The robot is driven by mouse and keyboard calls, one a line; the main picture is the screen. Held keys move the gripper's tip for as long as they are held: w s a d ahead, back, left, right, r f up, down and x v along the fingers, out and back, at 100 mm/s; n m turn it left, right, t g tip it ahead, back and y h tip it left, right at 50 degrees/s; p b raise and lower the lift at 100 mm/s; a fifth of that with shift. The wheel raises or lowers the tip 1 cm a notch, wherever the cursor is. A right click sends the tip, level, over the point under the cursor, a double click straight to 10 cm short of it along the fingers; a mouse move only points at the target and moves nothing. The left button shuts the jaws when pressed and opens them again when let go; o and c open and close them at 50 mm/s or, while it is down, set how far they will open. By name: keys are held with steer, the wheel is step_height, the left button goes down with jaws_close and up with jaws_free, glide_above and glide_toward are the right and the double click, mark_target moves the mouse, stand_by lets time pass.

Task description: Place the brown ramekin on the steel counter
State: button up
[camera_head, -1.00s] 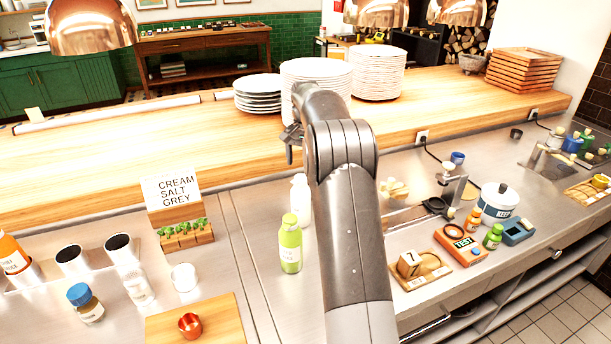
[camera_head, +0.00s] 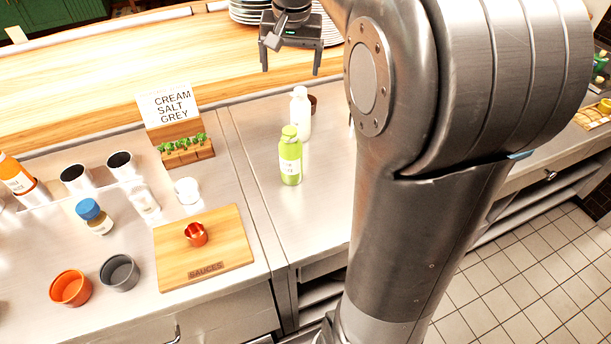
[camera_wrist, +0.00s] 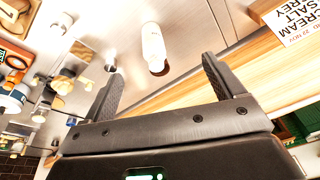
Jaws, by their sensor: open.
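A small dark brown round thing (camera_head: 312,103), probably the brown ramekin, stands on the steel counter (camera_head: 325,205), partly hidden behind a white bottle (camera_head: 300,113). My gripper (camera_head: 290,72) is open and empty, held pointing down above the wooden pass, beyond the bottle. In the wrist view my gripper (camera_wrist: 158,68) has its fingers wide apart, with the white bottle (camera_wrist: 152,45) between and beyond them. A dark brown patch shows at the bottle's end there; I cannot tell its shape.
A green bottle (camera_head: 290,158) stands in front of the white one. An orange ramekin (camera_head: 70,288) and a grey ramekin (camera_head: 119,272) stand at the left. Plates (camera_head: 250,12) are stacked on the pass. Steel between green bottle and arm is clear.

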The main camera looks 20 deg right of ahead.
steer(key=s+a+f+n+t, duration=0.1)
steer(key=s+a+f+n, duration=0.1)
steer(key=s, duration=1)
steer(key=s+a+f+n+t, duration=0.2)
steer(key=s+a+f, duration=0.3)
steer(key=s, duration=0.8)
steer(key=shift+s+n, duration=0.2)
steer(key=shift+n, duration=0.2)
